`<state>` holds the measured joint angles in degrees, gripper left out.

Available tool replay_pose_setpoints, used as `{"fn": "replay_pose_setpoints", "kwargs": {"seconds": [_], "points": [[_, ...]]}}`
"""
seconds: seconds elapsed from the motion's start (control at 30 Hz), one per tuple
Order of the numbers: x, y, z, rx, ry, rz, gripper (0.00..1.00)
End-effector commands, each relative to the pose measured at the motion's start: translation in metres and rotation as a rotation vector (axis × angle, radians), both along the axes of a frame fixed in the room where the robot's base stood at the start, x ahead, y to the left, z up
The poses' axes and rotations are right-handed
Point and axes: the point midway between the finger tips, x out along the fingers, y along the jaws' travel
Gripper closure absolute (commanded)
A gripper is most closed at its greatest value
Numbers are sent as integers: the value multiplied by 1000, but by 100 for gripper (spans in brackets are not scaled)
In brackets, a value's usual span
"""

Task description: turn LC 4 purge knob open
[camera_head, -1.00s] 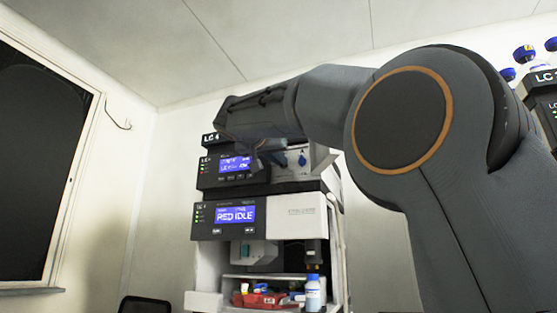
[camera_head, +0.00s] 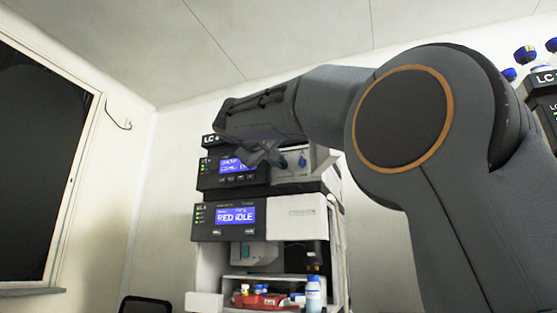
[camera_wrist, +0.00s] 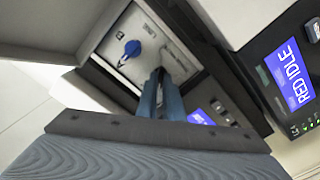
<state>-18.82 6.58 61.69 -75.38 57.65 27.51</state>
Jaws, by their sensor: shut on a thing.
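The LC 4 stack (camera_head: 210,139) stands ahead, with my gripper (camera_head: 270,156) in front of its upper module. A blue knob (camera_head: 302,161) sits on that module's pale side panel (camera_head: 318,158), right of the gripper. In the wrist view the blue knob (camera_wrist: 132,48) is clear of my gripper's fingertips (camera_wrist: 160,72), with a small dark mark by it. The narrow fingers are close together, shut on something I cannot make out. They cover the panel between the blue knob and the module's lit display (camera_wrist: 200,118).
Below, a module display (camera_head: 234,214) reads RED IDLE. A shelf lower down holds a red tray (camera_head: 262,299) and a blue-capped bottle (camera_head: 313,293). Another LC stack (camera_head: 543,88) with bottles on top stands at the right edge. A window (camera_head: 40,170) is at left.

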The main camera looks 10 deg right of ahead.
Motion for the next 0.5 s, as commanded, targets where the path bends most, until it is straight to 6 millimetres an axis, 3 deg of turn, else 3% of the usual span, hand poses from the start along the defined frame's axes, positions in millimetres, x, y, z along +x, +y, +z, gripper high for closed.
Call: {"fn": "replay_pose_setpoints", "kwargs": {"seconds": [0.5], "points": [[0, 1, 0, -382, 277, 1, 100]]}}
